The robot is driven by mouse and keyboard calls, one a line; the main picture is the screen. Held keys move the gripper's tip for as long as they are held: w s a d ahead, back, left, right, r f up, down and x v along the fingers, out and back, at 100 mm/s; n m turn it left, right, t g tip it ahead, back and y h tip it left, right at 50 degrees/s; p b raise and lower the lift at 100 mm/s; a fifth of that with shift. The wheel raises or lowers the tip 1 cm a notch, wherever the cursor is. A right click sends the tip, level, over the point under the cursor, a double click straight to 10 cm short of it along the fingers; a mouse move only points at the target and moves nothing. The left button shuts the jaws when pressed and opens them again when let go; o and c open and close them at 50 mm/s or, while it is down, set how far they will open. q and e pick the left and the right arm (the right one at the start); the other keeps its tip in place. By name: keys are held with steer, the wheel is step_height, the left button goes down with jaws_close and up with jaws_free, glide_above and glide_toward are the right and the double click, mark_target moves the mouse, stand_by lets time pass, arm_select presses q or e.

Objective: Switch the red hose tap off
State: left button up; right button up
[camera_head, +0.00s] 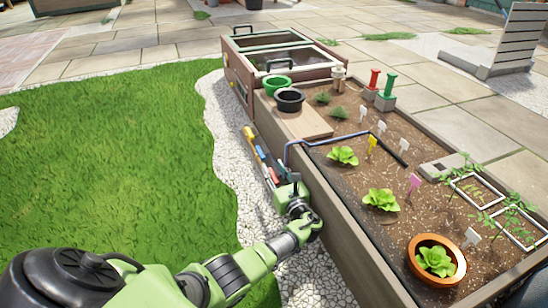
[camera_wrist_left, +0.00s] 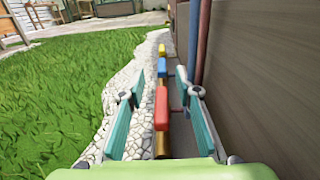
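The red hose tap (camera_wrist_left: 161,108) has a red handle above a brass body, low along the outer wall of the wooden planter. It also shows in the head view (camera_head: 273,175), just beyond my left gripper. My left gripper (camera_wrist_left: 160,76) is open, its two teal fingers on either side of the red handle with gaps between. In the head view the left gripper (camera_head: 284,178) is beside the planter wall, partly covering the tap area. I cannot tell from the handle whether the tap is on or off. My right gripper is not in view.
A blue tap (camera_wrist_left: 161,75) and a yellow tap (camera_wrist_left: 163,50) stand in line beyond the red one. The planter wall (camera_wrist_left: 250,70) is close on the right, with a blue pipe (camera_wrist_left: 202,40) running up it. White gravel (camera_head: 240,170) and open grass (camera_head: 120,160) lie to the left.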

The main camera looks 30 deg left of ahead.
mark_target(274, 177)
arm_select(q)
steer(key=shift+a+r, duration=0.1)
steer(key=shift+r, duration=2.7)
steer(key=shift+s, duration=0.1)
